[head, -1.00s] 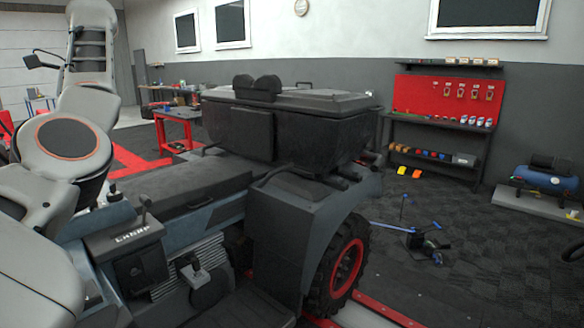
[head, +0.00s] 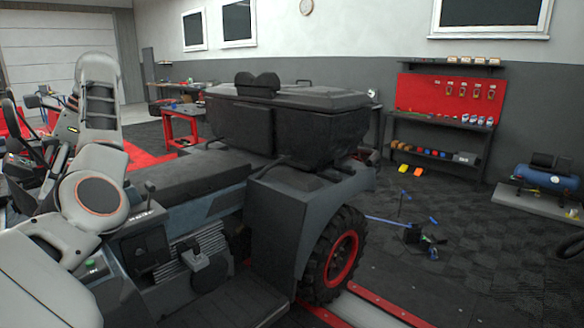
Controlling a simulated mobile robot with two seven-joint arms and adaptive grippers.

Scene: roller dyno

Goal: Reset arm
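My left arm (head: 97,193) comes in from the left edge, bent upward at a round joint with an orange ring. Its upper links stand in front of the vehicle's left part. I cannot make out the fingers of my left gripper, so whether it is open or shut does not show. My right arm and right gripper are not in view. A dark grey off-road vehicle (head: 285,222) with a black cargo box (head: 300,125) fills the middle. Its black wheel with a red rim (head: 341,258) stands near the red rails.
Red rails (head: 378,302) run along the floor at the bottom. A red tool board (head: 450,93) above a dark bench stands at the back right. A blue compressor (head: 548,178) sits at the right. A stand with blue handles (head: 412,232) is on the dark floor, which is otherwise largely clear there.

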